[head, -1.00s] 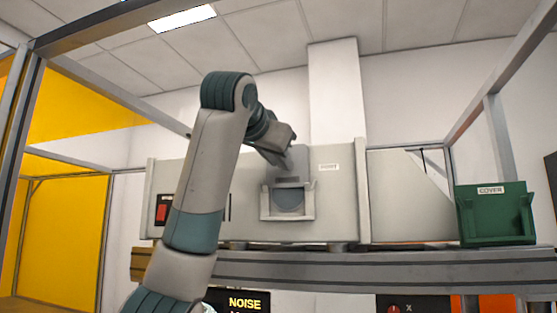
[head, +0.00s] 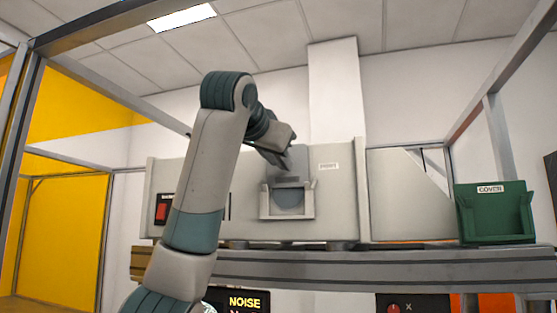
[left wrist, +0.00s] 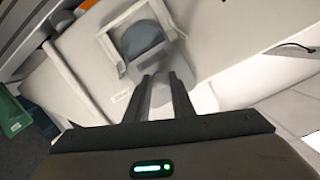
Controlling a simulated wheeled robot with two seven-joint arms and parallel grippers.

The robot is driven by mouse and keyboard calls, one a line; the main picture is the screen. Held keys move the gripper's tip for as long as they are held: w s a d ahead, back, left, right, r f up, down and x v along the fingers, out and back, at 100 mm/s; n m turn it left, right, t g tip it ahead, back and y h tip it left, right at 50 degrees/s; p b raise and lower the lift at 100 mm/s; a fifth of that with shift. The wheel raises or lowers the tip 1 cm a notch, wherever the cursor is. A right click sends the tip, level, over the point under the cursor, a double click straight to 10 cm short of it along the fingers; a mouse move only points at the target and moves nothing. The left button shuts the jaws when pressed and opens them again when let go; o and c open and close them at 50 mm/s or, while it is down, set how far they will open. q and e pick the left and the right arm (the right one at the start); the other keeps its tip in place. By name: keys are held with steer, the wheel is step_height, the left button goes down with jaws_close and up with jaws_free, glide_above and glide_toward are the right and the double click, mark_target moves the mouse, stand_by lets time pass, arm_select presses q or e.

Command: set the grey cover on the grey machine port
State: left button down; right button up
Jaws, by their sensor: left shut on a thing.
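The grey cover (head: 301,157) is in my left gripper (head: 284,165), at the upper edge of the machine port. In the left wrist view the two dark fingers (left wrist: 161,88) are shut on the grey cover (left wrist: 161,96). The grey machine port (head: 309,204) is a U-shaped frame on the machine's front, with a dark round opening that is still largely visible below the cover. The port also shows in the left wrist view (left wrist: 110,48), just beyond the fingertips. Whether the cover touches the port frame is unclear. My right gripper is out of view.
The pale machine body (head: 338,205) stands on a grey beam (head: 400,265). A green bin (head: 495,218) labelled COVER is at the right. A red switch (head: 162,209) is on the machine's left. Metal frame posts and yellow panels (head: 65,235) stand at the left.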

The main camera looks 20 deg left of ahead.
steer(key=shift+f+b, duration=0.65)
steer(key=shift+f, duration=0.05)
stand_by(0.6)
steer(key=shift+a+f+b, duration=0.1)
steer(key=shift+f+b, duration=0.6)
steer(key=shift+b, duration=0.1)
stand_by(0.7)
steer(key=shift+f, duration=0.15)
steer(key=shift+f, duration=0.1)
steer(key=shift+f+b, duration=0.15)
steer(key=shift+b, duration=0.2)
stand_by(0.7)
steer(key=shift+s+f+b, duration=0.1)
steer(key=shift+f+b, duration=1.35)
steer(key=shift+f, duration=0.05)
stand_by(1.0)
